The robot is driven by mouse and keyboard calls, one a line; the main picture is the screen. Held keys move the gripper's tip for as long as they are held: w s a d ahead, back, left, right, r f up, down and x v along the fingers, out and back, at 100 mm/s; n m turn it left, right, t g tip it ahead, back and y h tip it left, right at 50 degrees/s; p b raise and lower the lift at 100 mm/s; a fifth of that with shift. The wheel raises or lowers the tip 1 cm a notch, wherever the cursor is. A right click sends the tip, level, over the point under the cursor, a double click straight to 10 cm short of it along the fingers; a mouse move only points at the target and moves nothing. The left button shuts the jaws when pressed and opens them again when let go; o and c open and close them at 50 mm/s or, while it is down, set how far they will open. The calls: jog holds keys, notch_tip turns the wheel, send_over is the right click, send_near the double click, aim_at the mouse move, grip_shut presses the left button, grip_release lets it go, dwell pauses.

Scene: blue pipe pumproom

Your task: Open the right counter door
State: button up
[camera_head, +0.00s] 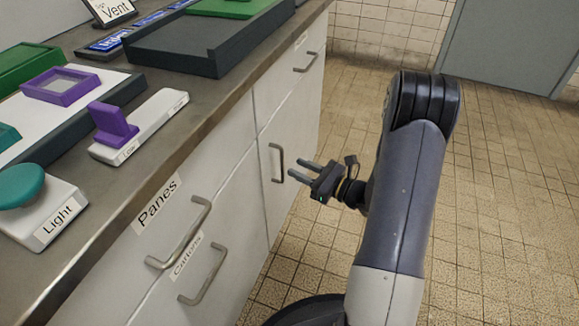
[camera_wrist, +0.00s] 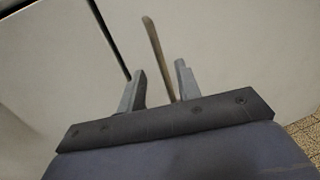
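The right counter door (camera_head: 297,125) is a white panel below a drawer, and it looks closed. Its upright metal handle (camera_head: 277,162) is near the door's left edge. My gripper (camera_head: 299,168) is open and empty just right of the handle, its fingers pointing at the door. In the wrist view, the handle (camera_wrist: 154,45) runs between the two spread fingertips of my gripper (camera_wrist: 160,73). I cannot tell how far ahead of the tips it stands. The lower end of the handle is hidden behind the gripper body.
The countertop (camera_head: 215,100) holds a "Light" button box (camera_head: 45,215), a purple switch (camera_head: 113,124) and dark trays. The tiled floor (camera_head: 510,190) to the right is clear.

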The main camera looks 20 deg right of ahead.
jog(key=shift+b+x, duration=0.35)
jog(key=shift+x, duration=1.65)
grip_shut()
